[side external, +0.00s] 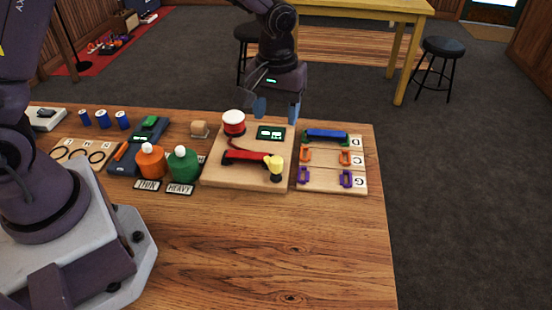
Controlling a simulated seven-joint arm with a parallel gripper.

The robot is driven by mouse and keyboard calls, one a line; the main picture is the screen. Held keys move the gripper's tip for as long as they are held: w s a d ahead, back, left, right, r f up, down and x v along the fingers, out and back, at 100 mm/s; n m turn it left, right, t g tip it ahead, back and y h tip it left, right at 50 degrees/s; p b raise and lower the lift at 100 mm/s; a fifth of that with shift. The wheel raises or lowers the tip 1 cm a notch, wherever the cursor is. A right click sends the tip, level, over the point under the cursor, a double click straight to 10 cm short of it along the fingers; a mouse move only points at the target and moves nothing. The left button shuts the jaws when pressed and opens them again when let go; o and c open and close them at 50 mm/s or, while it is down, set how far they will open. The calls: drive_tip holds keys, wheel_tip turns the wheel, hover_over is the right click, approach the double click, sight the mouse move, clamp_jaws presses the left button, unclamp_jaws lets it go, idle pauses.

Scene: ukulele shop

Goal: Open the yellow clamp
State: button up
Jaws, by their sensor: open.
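The yellow clamp (274,162) appears to be the small yellow piece at the right front of a wooden board (225,181). It sits above a small dark base, by the end of a red part (245,157). It is too small to tell whether the clamp is open or shut. My gripper (277,109) is open, with its blue fingertips apart and nothing between them. It points down over the back edge of the board, behind and above the clamp, apart from it.
A red and white spool (233,123) and a green-lit display (271,133) are on the board. An orange bottle (151,162) and a green bottle (183,167) stand left. A rack of coloured pieces (331,187) lies right. The front table (270,245) is clear.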

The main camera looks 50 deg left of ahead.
sight(276, 159)
wheel_tip(276, 159, down, 13)
drive_tip(key=shift+r, duration=0.1)
idle(0.3)
drive_tip(key=shift+c, duration=0.5)
drive_tip(key=c, duration=0.8)
